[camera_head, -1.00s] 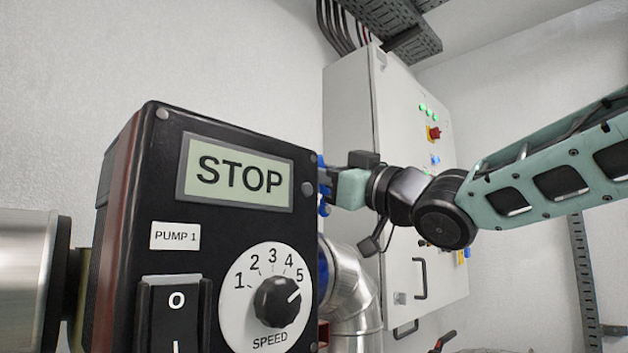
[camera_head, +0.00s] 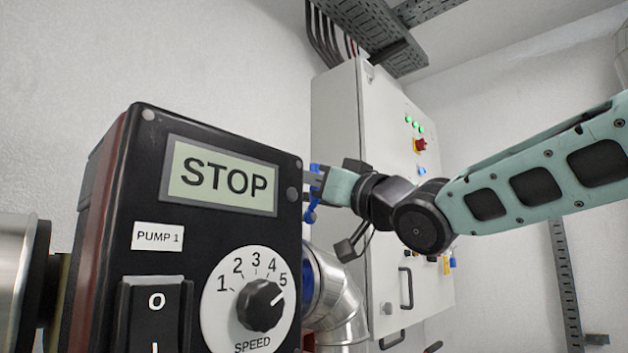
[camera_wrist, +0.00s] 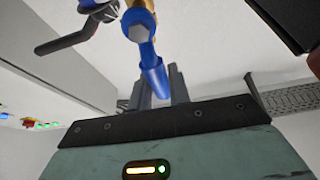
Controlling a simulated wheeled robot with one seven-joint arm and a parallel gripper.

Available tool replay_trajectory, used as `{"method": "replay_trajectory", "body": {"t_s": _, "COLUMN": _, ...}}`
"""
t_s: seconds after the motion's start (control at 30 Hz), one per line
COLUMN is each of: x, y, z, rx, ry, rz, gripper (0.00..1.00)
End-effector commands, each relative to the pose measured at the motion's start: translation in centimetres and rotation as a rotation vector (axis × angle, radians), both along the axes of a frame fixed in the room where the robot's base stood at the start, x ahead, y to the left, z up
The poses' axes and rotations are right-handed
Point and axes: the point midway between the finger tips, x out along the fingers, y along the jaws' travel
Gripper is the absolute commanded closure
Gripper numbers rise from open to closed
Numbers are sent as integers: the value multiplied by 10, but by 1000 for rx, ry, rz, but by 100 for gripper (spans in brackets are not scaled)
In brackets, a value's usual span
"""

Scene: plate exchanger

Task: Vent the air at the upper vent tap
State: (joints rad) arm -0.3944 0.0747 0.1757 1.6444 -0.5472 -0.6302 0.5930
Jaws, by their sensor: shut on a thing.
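The upper vent tap has a blue lever handle (camera_wrist: 153,72) and a bit of brass body (camera_wrist: 151,8) at the top of the wrist view. My gripper (camera_wrist: 158,88) is shut on the end of this blue handle, with one grey finger on each side. In the head view my gripper (camera_head: 314,184) is just right of the pump's control box, and some blue of the handle (camera_head: 311,208) shows beside the fingers. The rest of the tap is hidden there behind the box.
The black control box (camera_head: 130,210) reads STOP and fills the left foreground, close to my gripper. A tall grey cabinet (camera_head: 340,110) stands behind my arm. A silver pipe elbow (camera_head: 340,295) lies below. A grey lever (camera_wrist: 75,38) shows in the wrist view.

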Motion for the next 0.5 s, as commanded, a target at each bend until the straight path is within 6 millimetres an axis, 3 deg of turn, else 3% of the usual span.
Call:
{"method": "replay_trajectory", "body": {"t_s": 0.1, "x": 1, "y": -1, "z": -2, "rx": 0, "ry": 5, "rz": -2, "gripper": 100}}
{"method": "replay_trajectory", "body": {"t_s": 0.13, "x": 1, "y": -1, "z": -2, "rx": 0, "ry": 5, "rz": -2, "gripper": 78}}
{"method": "replay_trajectory", "body": {"t_s": 0.2, "x": 1, "y": -1, "z": -2, "rx": -1, "ry": 4, "rz": -2, "gripper": 59}}
{"method": "replay_trajectory", "body": {"t_s": 0.5, "x": 0, "y": -1, "z": -1, "rx": -1, "ry": 1, "rz": -1, "gripper": 59}}
